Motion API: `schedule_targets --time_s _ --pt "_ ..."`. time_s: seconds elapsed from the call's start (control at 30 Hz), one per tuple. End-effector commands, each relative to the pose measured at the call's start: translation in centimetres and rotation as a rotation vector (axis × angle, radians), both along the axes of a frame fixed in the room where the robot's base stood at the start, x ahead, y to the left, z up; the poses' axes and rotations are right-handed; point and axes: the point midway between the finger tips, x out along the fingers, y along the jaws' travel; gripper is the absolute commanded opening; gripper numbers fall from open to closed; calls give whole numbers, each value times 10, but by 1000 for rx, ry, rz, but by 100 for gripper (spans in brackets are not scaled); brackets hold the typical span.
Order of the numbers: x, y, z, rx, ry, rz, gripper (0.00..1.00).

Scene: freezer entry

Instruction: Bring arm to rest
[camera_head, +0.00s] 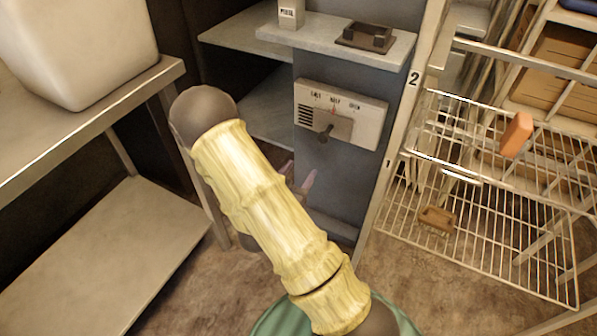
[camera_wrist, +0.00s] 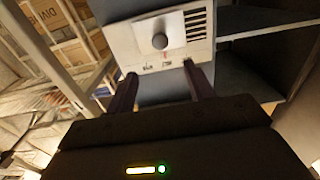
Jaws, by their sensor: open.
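My arm (camera_head: 262,205), in pale yellow ribbed covers, stretches across the middle of the head view from the bottom right to the upper left. My gripper (camera_head: 299,172) is partly hidden behind it, with its pinkish fingers showing below a white control panel (camera_head: 358,116). In the wrist view my gripper (camera_wrist: 160,69) is open and nothing shows between its fingers. I cannot tell whether a finger touches the panel.
A metal table (camera_head: 90,120) with a white bin (camera_head: 85,45) stands at left. A grey shelf (camera_head: 335,36) holds a small box (camera_head: 291,14) and a dark tray (camera_head: 366,38). Wire racks (camera_head: 490,235) at right hold an orange block (camera_head: 517,134) and a brown tray (camera_head: 437,219).

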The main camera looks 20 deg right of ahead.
Motion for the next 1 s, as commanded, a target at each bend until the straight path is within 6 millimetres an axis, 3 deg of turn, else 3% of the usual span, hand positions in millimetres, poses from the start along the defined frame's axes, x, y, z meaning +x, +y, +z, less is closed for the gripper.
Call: schedule_targets --time_s 0.43,0.63,0.83,1.0 --pt "1 0 0 11 4 1 53" --pt "13 2 -6 165 64 40 53" --pt "27 24 -12 419 211 161 53" --pt "27 51 -7 580 365 299 53"
